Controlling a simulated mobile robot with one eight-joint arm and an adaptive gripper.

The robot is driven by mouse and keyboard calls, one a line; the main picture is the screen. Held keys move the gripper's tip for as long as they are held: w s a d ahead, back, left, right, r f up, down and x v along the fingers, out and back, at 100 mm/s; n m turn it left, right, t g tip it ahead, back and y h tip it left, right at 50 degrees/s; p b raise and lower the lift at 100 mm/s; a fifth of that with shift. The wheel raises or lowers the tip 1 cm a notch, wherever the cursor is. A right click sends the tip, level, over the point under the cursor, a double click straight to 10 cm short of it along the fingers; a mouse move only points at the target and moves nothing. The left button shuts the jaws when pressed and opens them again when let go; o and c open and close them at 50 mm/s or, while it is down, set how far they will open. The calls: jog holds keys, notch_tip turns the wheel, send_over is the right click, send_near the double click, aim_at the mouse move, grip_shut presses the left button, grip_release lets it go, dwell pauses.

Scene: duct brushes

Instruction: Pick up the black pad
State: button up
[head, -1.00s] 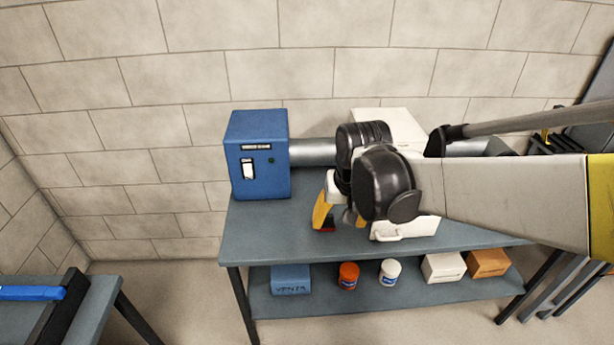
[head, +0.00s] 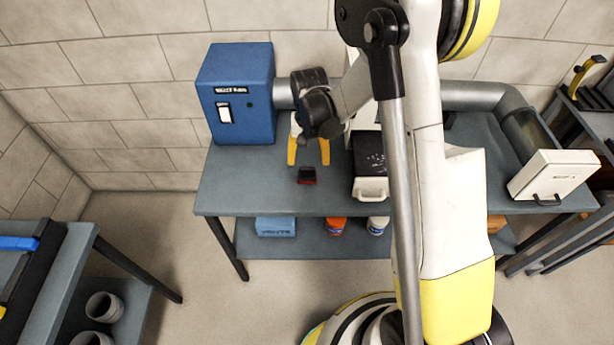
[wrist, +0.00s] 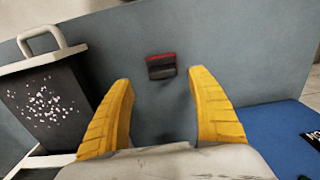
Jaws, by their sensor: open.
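The black pad (head: 307,175) is a small dark block with a red edge, lying on the grey-blue bench top near its front edge. It also shows in the wrist view (wrist: 161,67), beyond my fingertips and roughly centred between them. My gripper (head: 308,158) has two yellow fingers, spread apart with nothing between them. It is above the bench, behind the pad in the head view and apart from it. The gripper's fingers also show in the wrist view (wrist: 163,88).
A blue box (head: 238,95) with a switch stands left of my gripper. A dark tray with white specks (head: 368,152) and a white handled front lies right of the pad. A white handled panel (head: 555,176) is at the bench's right end. Bench top (head: 240,185) left of the pad is clear.

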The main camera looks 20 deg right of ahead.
aim_at(307, 168)
jog(key=f+b, duration=0.1)
jog(key=f, duration=0.1)
jog(key=f+b, duration=0.1)
jog(key=f, duration=0.2)
jog(key=shift+w+a+f+b, duration=0.1)
jog(key=shift+w+a+b, duration=0.1)
jog(key=shift+b, duration=0.1)
jog(key=c, duration=1.3)
